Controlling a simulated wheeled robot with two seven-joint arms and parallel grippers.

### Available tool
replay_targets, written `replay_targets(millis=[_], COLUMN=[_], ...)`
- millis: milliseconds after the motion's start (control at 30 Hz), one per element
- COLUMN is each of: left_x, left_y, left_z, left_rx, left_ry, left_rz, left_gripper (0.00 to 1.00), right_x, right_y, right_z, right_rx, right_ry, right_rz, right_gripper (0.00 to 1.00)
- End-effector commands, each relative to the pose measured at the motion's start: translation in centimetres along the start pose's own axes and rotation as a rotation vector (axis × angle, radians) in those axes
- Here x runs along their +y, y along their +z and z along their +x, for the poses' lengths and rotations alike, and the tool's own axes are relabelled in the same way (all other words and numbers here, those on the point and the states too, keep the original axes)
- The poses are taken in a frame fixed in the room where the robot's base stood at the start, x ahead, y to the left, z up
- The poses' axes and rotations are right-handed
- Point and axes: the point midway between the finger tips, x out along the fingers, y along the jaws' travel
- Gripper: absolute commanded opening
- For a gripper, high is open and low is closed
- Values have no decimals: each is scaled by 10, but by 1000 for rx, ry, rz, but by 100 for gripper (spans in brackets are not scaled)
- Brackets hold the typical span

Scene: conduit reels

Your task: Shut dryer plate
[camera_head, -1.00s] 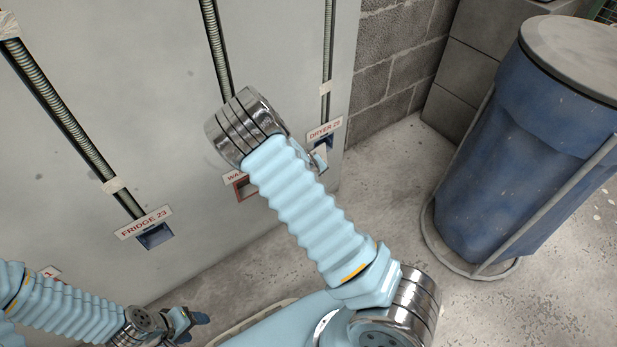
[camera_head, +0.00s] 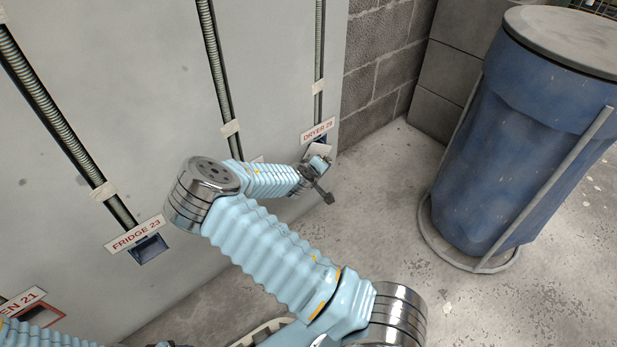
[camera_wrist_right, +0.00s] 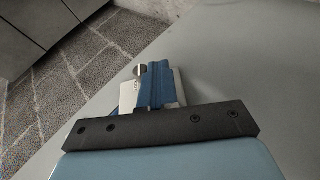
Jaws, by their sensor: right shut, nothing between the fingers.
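The dryer outlet (camera_head: 320,139), a small blue box under a label reading DRYER, is low on the grey wall near its right end. A pale plate (camera_head: 319,149) shows just below its opening, tilted out from the wall. My right gripper (camera_head: 318,163) is at the plate, partly covering it; contact cannot be told. In the right wrist view its blue fingers (camera_wrist_right: 158,84) are closed together with nothing between them. The pale plate (camera_wrist_right: 127,97) shows behind and beside them, with a round metal piece at the fingertips. Only part of my left arm shows at the bottom left; its gripper is out of frame.
Other outlets labelled FRIDGE 23 (camera_head: 149,249) and one ending in EN 21 (camera_head: 42,313) sit along the wall to the left, under taped conduits. A large blue barrel (camera_head: 510,150) in a metal frame stands on the right. The floor between is clear.

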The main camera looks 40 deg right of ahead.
Motion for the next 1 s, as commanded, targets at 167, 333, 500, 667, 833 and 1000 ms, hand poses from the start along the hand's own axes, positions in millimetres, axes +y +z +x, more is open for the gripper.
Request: replay_targets(millis=[167,333,500,667,833,1000], left_x=[2,3,3,4,4,4], left_y=[0,0,0,0,0,0], left_z=[-4,-7,-9,-11,-12,-12], left_rx=[-1,-2,-3,-3,-4,-4], left_ry=[0,0,0,0,0,0], left_rz=[0,0,0,1,1,1], left_gripper=[57,57,57,57,57,57], right_x=[11,18,25,29,31,32], right_y=[-1,-2,-3,-4,-5,-6], right_z=[2,3,4,4,4,3], right_rx=[1,2,3,4,5,7], right_ry=[1,1,1,1,2,2], right_rz=[2,3,2,2,2,2], right_gripper=[0,0,0,0,0,0])
